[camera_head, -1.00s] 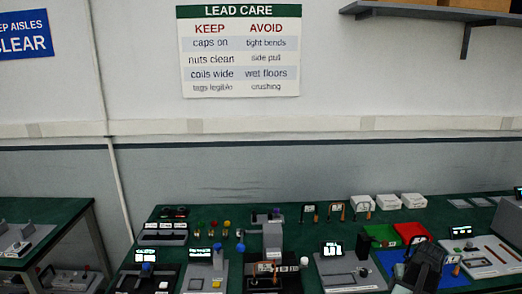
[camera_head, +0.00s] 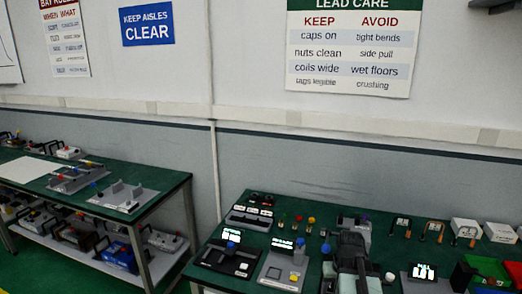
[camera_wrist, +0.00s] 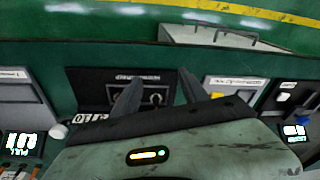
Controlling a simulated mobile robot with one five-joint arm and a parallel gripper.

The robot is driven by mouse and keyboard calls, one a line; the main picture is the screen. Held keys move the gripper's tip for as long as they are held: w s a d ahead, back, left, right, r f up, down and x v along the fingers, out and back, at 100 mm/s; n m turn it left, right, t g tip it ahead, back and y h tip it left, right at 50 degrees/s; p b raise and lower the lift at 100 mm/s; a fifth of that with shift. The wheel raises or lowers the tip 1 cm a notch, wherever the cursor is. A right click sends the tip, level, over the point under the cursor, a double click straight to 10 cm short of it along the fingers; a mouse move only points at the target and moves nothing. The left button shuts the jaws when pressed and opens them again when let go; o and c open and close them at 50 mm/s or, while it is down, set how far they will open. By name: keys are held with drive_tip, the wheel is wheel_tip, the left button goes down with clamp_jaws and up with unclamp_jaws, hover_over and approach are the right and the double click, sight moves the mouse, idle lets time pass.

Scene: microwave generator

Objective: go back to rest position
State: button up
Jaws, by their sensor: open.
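My gripper (camera_wrist: 157,88) shows in the wrist view with its two dark fingers spread apart. Nothing is seen held between them. The fingers point over a black panel (camera_wrist: 88,90) with small round fittings on the bench, and I cannot tell the height of the gap. In the head view a dark grey upright shape (camera_head: 352,255) stands over the green bench (camera_head: 322,196). It may be my arm in front of a bench fixture, and the fingertips cannot be made out there.
A second green-topped table (camera_head: 165,180) with a lower shelf stands at left, with a gap between the two. White boxes (camera_head: 466,229) and a green tray (camera_head: 490,267) are at right. Small screens and coloured knobs line the bench. A grey tray (camera_wrist: 215,36) shows in the wrist view.

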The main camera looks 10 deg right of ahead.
drive_tip(key=a+n+g, duration=0.1)
drive_tip(key=a+n, duration=0.2)
drive_tip(key=a, duration=2.1)
drive_tip(key=shift+a+g, duration=0.3)
drive_tip(key=shift+a, duration=0.1)
